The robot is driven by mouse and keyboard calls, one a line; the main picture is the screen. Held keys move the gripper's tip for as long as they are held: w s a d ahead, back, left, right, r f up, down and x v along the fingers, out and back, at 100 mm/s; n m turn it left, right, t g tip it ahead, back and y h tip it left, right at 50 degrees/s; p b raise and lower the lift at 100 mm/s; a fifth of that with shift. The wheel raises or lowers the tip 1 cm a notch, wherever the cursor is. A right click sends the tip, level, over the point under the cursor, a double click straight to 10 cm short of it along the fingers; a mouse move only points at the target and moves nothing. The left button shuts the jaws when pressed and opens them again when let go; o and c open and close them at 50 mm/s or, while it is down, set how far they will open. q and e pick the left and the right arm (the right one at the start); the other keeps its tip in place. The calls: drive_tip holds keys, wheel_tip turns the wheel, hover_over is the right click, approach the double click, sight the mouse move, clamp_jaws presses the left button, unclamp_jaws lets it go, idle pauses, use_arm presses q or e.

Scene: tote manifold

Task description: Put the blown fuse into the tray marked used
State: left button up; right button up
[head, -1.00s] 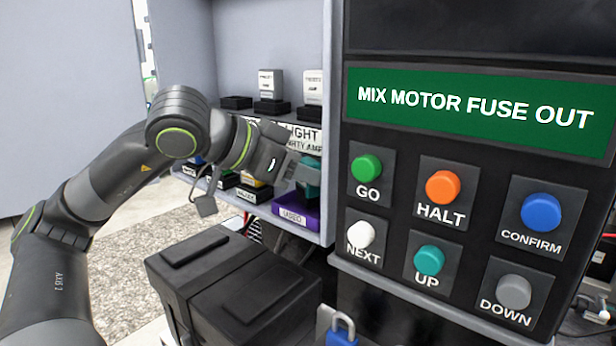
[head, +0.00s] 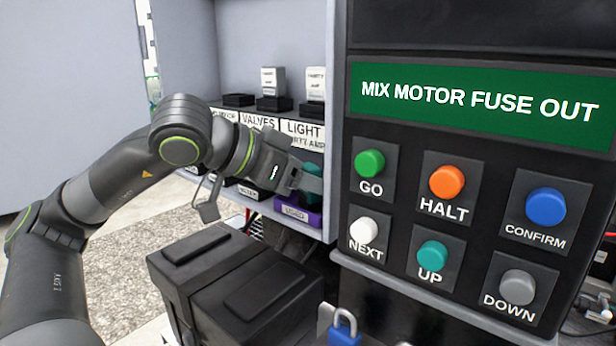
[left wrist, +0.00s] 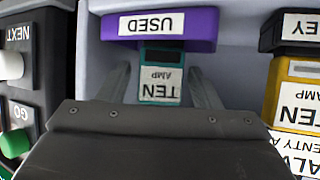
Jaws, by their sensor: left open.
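The fuse is a teal block labelled TEN AMP (left wrist: 160,78). It also shows in the head view (head: 315,172), partly hidden by my gripper. The purple tray marked USED (left wrist: 203,28) is at the lower right of the cabinet in the head view (head: 312,221). The fuse stands upright at the tray, its lower end hidden by the tray's wall; it appears to be in the tray. My left gripper (left wrist: 163,85) is open, one finger on each side of the fuse, with a gap visible on both sides. It also shows in the head view (head: 308,183). My right gripper is not in view.
A yellow fuse (left wrist: 299,95) stands in a black tray (left wrist: 290,45) beside the purple one. White fuses (head: 270,80) are on the shelf above. The button panel (head: 460,200) is close on the right. A black box (head: 235,285) stands below.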

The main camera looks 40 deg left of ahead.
use_arm(q)
drive_tip(key=shift+r, duration=0.1)
drive_tip(key=shift+r, duration=0.15)
drive_tip(key=shift+s+a, duration=0.15)
drive_tip(key=shift+a, duration=0.05)
drive_tip(key=b+v, duration=0.2)
drive_tip(key=shift+s+b, duration=0.15)
drive_tip(key=shift+b, duration=0.15)
drive_tip(key=b+v, duration=0.6)
drive_tip(key=v, duration=0.3)
drive_tip(key=shift+b, duration=0.4)
drive_tip(key=shift+s+r, duration=0.1)
drive_tip(key=shift+s, duration=0.05)
